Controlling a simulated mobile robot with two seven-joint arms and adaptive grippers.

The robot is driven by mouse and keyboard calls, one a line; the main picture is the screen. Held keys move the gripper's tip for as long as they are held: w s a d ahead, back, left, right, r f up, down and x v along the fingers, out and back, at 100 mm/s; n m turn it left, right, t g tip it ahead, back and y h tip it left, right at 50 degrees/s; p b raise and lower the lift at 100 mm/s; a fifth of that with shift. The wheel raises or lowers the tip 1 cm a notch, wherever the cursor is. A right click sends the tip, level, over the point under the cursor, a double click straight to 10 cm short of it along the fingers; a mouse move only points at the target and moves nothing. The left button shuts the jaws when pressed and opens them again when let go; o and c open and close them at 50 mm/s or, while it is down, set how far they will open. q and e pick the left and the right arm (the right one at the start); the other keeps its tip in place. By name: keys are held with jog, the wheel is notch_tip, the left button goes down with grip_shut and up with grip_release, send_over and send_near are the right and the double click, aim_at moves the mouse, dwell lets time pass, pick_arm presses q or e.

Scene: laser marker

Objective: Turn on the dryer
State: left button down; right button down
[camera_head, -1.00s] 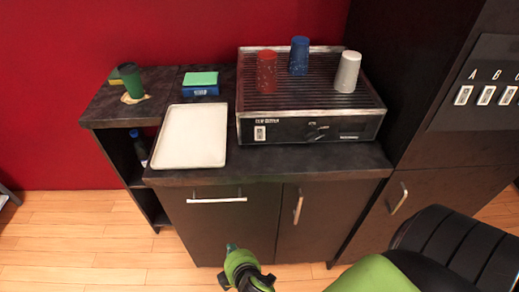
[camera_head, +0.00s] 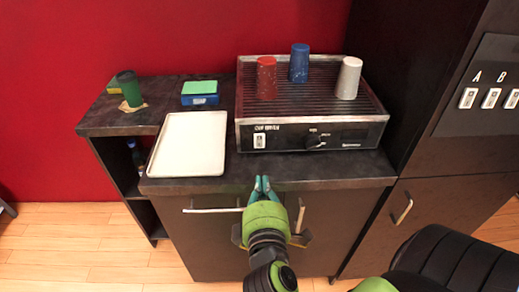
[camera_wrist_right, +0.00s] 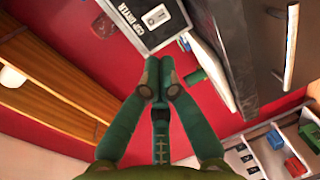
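The dryer (camera_head: 290,140) is a wide dark box with a ribbed top, standing on the black counter. Its front carries the lettering "CUP DRYER", a small white switch (camera_head: 259,141) at the left and a dark knob (camera_head: 314,139) near the middle. The lettered front and switch (camera_wrist_right: 155,16) also show at the top of the wrist view. My right gripper (camera_head: 261,182), green, is in front of the counter edge, below the switch and apart from it. Its fingertips (camera_wrist_right: 160,72) are together with nothing visible between them. My left gripper is not in view. The switch position is too small to tell.
Red, blue and white cups (camera_head: 348,78) stand upside down on the dryer. A pale tray (camera_head: 190,142) lies left of it. A green cup (camera_head: 130,88) and a blue box with a green top (camera_head: 200,94) stand behind. A tall dark cabinet (camera_head: 450,160) with lettered switches bounds the right.

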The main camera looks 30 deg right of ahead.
aim_at(259, 144)
jog(key=p+x, duration=0.3)
jog(key=x, duration=1)
jog(key=shift+w+d, duration=0.1)
jog(key=shift+w, duration=0.1)
